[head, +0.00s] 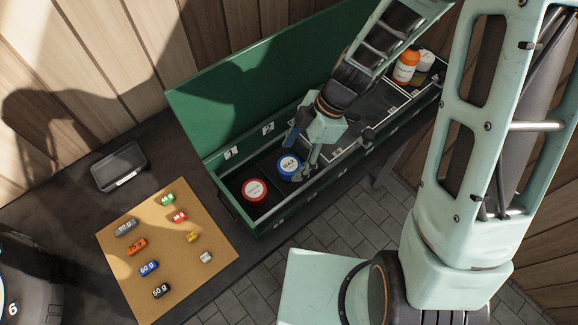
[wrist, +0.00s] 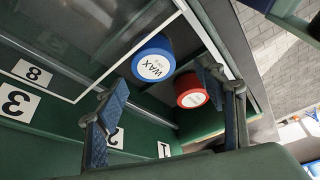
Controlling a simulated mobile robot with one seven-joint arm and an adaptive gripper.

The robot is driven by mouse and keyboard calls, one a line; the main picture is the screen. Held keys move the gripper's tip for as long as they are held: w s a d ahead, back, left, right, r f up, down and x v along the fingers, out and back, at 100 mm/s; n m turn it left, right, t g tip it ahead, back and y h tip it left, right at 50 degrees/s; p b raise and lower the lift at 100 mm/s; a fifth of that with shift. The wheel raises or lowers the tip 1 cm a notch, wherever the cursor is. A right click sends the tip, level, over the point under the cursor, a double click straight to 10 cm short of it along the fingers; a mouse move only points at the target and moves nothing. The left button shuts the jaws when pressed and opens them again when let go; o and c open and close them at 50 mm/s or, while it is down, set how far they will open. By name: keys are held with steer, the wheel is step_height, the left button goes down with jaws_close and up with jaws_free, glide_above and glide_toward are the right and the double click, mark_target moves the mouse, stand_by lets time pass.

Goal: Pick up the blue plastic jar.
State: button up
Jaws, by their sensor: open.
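The blue plastic jar (head: 288,167) has a white label and stands in the near-left part of a long green case (head: 222,192). It also shows in the wrist view (wrist: 153,64), with "WAX" on its label. My gripper (head: 301,153) is open and empty, right above the jar in the head view. In the wrist view my gripper (wrist: 160,95) has its fingers apart, with the jar beyond them and toward the upper middle. No contact with the jar shows.
A red jar (head: 255,189) stands close to the blue one and appears near the right finger in the wrist view (wrist: 190,91). The case walls surround both. An orange bottle (head: 405,67) and a white jar (head: 426,60) stand at its far end. A corkboard (head: 190,262) holds several small weights.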

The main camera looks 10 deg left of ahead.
mark_target(289, 164)
steer(key=shift+w+p+x, duration=0.2)
steer(key=shift+p+x, duration=0.05)
steer(key=shift+x, duration=1.05)
steer(key=shift+w+p+x, duration=0.2)
steer(key=shift+x, duration=1.05)
steer(key=shift+d+f, duration=0.15)
steer(key=shift+c, duration=0.4)
steer(key=c, duration=1.3)
